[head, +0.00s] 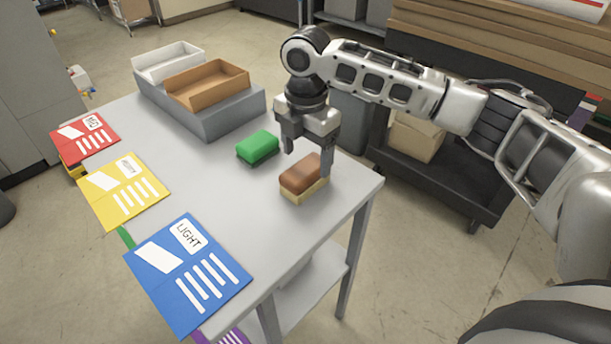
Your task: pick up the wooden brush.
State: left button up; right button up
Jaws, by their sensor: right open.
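The wooden brush (302,178) lies on the grey table near its right edge. It has a brown wooden top and a paler, tan lower part. My right gripper (307,162) is open and points down at the brush. One finger shows just beyond the left part of the brush, and the other is close by its right end. I cannot tell whether either finger touches it. My left gripper is not in view.
A green block (258,147) lies left of the brush. A grey riser (212,121) holds a white tray (168,62) and a brown tray (207,85). Red (84,138), yellow (123,189) and blue (188,272) cards line the left edge. The table's middle (210,190) is clear.

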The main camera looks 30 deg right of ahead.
aim_at(306, 167)
jog(key=shift+w+d+f, duration=0.1)
jog(key=shift+w+f, duration=0.1)
jog(key=shift+f, duration=1.15)
jog(key=shift+w+d+f, duration=0.1)
jog(key=shift+w+f, duration=0.05)
jog(key=shift+f, duration=1.15)
jog(key=c, duration=1.5)
